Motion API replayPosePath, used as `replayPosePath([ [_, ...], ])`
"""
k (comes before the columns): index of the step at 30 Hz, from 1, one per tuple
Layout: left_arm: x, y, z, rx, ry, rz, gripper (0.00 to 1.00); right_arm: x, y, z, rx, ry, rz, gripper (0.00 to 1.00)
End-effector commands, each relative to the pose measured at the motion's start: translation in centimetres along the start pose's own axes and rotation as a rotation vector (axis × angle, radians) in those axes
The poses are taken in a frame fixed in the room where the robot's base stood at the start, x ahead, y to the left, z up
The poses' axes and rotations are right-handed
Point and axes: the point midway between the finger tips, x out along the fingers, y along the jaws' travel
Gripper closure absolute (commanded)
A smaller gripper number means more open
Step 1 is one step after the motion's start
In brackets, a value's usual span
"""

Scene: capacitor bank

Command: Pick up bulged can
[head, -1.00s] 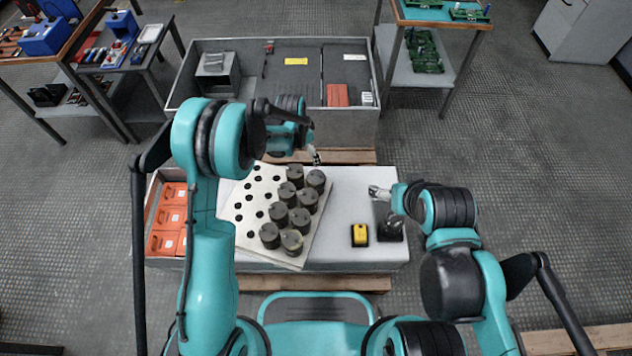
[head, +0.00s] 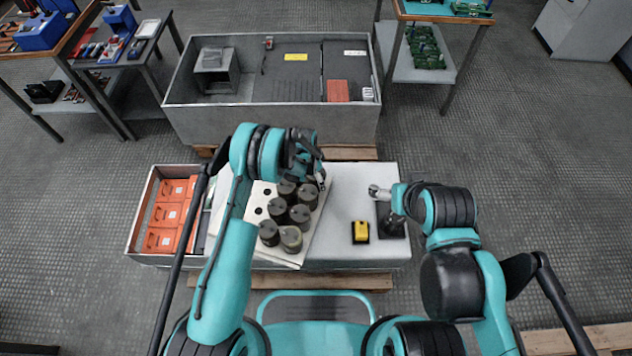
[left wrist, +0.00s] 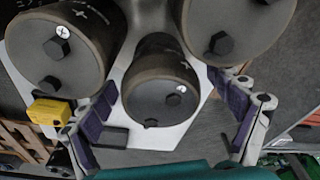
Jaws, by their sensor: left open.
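Several dark cylindrical cans (head: 290,239) stand upright on a pale, tilted board with round holes (head: 262,190). My left gripper (head: 320,182) is over the far right end of the can group and hides the can there.
Two more cans (left wrist: 55,50) (left wrist: 235,30) crowd the gripper in the left wrist view. A yellow device (head: 360,231) stands on the table, right of the board. Orange boxes (head: 165,215) fill a tray at the left. A grey bin (head: 270,118) stands behind.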

Motion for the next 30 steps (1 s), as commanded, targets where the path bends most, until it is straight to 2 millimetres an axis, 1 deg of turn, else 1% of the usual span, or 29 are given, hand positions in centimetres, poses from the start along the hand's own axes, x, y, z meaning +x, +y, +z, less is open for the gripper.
replayPosePath([
  [1, 0.7, 0.0, 0.0, 0.0, 0.0, 0.0, 0.09, 0.3, 0.0, 0.2, 0.0, 0.0, 0.0, 0.2],
  [2, 0.8, 0.0, 0.0, 0.0, 0.0, 0.0, 0.09, 0.3, 0.0, 0.2, 0.0, 0.0, 0.0, 0.2],
  [8, 0.6, 0.0, 0.0, 0.0, 0.0, 0.0, 0.09, 0.2, 0.0, 0.1, 0.0, 0.0, 0.0, 0.2],
  [9, 0.6, 0.0, 0.0, 0.0, 0.0, 0.0, 0.2, 0.2, 0.0, 0.1, 0.0, 0.0, 0.0, 0.2],
  [11, 0.6, 0.0, 0.0, 0.0, 0.0, 0.0, 0.36, 0.2, 0.0, 0.1, 0.0, 0.0, 0.0, 0.2],
  [12, 0.6, 0.0, 0.0, 0.0, 0.0, 0.0, 0.46, 0.2, 0.0, 0.1, 0.0, 0.0, 0.0, 0.2],
  [14, 0.6, 0.0, 0.0, 0.0, 0.0, 0.0, 0.62, 0.2, 0.0, 0.1, 0.0, 0.0, 0.0, 0.2],
  [15, 0.6, 0.0, 0.0, 0.0, 0.0, 0.0, 0.73, 0.2, 0.0, 0.1, 0.0, 0.0, 0.0, 0.2],
  [16, 0.6, 0.0, 0.0, 0.0, 0.0, 0.0, 0.8, 0.2, 0.0, 0.1, 0.0, 0.0, 0.0, 0.2],
  [17, 0.6, 0.0, 0.0, 0.0, 0.0, 0.0, 0.86, 0.2, 0.0, 0.1, 0.0, 0.0, 0.0, 0.2],
  [25, 0.4, 0.0, -0.1, 0.0, 0.0, 0.0, 0.86, 0.1, 0.0, 0.1, 0.0, 0.0, 0.0, 0.2],
  [30, -0.8, 0.0, -0.3, 0.0, 0.0, 0.0, 0.86, -0.5, 0.0, -0.3, 0.0, 0.0, 0.0, 0.2],
])
